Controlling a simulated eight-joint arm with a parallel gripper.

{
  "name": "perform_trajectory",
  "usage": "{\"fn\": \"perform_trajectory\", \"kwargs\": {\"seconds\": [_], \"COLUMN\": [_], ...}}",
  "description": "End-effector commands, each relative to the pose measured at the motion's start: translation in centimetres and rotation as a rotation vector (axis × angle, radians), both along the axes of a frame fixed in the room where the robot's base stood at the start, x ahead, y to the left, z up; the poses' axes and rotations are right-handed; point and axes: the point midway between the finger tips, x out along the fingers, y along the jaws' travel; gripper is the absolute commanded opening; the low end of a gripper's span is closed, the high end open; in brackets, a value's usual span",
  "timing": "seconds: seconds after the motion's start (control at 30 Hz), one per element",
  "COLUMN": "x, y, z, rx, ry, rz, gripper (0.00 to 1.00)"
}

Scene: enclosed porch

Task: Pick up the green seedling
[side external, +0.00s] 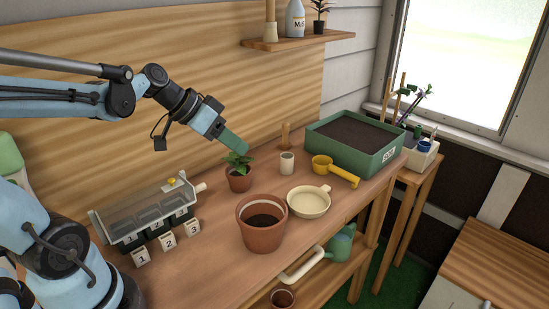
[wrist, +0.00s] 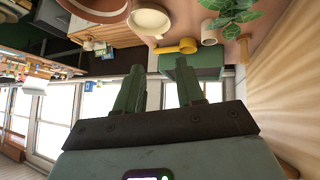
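The green seedling (side external: 238,160) has broad leaves and stands in a small terracotta pot (side external: 239,182) on the wooden bench. My gripper (side external: 240,149), with green fingers, points down and right just above the seedling's leaves in the side view; I cannot tell there if it touches them. In the wrist view the fingers of my gripper (wrist: 160,70) are spread apart with nothing between them. The seedling's leaves (wrist: 232,14) show at the top right of the wrist view, outside the fingers. Its pot is mostly cut off there.
A larger terracotta pot (side external: 263,235) with soil stands in front of the seedling. A cream dish (side external: 309,207), a small whitish cup (side external: 287,167), a yellow scoop (side external: 338,173) and a green soil planter (side external: 349,165) stand to the right. A tray with numbered blocks (side external: 167,243) lies left.

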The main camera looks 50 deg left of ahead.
Motion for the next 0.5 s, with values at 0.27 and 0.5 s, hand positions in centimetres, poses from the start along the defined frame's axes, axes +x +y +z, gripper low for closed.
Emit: {"fn": "perform_trajectory", "kwargs": {"seconds": [0.27,0.5], "x": [2.4,2.4], "y": [7.4,11.1], "z": [0.6,0.3], "rx": [-0.021,0.025], "ry": [-0.299,-0.483], "rz": [-0.088,-0.119], "gripper": [0.38,0.38]}}
